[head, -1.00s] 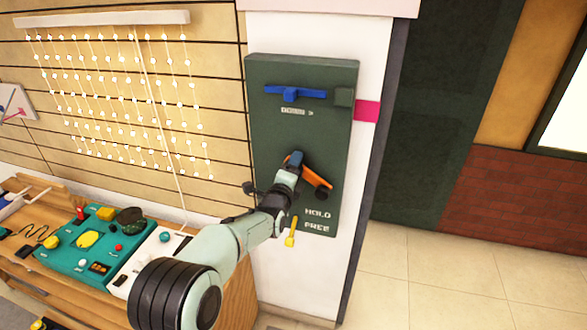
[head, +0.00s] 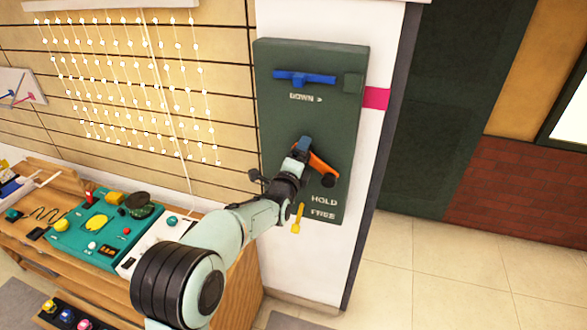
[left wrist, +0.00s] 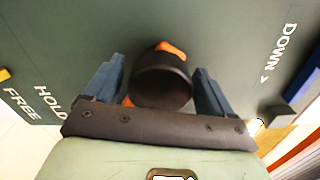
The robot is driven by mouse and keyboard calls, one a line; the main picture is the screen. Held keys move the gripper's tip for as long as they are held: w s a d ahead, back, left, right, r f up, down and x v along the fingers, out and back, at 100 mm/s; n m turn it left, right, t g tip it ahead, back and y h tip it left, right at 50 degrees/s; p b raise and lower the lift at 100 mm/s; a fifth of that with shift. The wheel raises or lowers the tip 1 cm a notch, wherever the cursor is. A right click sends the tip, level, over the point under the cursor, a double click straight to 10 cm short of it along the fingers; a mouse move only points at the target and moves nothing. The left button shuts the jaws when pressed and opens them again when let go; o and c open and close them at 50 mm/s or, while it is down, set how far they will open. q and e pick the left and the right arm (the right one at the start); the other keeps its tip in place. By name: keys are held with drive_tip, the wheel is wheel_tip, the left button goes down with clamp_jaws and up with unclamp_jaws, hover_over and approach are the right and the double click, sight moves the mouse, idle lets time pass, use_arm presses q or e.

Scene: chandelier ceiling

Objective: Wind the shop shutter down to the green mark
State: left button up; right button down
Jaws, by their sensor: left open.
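A dark green winder panel (head: 285,120) is fixed to a white post. An orange crank arm (head: 322,165) with a black knob (head: 328,181) sits on its lower half. My left gripper (head: 302,150) is at the crank, with one blue finger showing. In the left wrist view the open fingers stand either side of the dark knob (left wrist: 162,82), with gaps visible. A blue lever (head: 303,78) is above "DOWN". A yellow lever (head: 297,219) hangs by "FREE", below "HOLD". I cannot make out a green mark. My right gripper is out of view.
A wooden bench (head: 205,285) with a teal box (head: 85,240) of controls stands left of the post. A string-light rack (head: 135,90) hangs on the slatted wall. The tiled floor (head: 440,270) at right is clear.

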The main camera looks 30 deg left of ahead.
use_arm(q)
drive_tip(key=v, duration=1.2)
drive_tip(key=shift+s, duration=0.35)
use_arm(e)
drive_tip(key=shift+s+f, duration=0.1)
use_arm(q)
drive_tip(key=shift+d, duration=0.15)
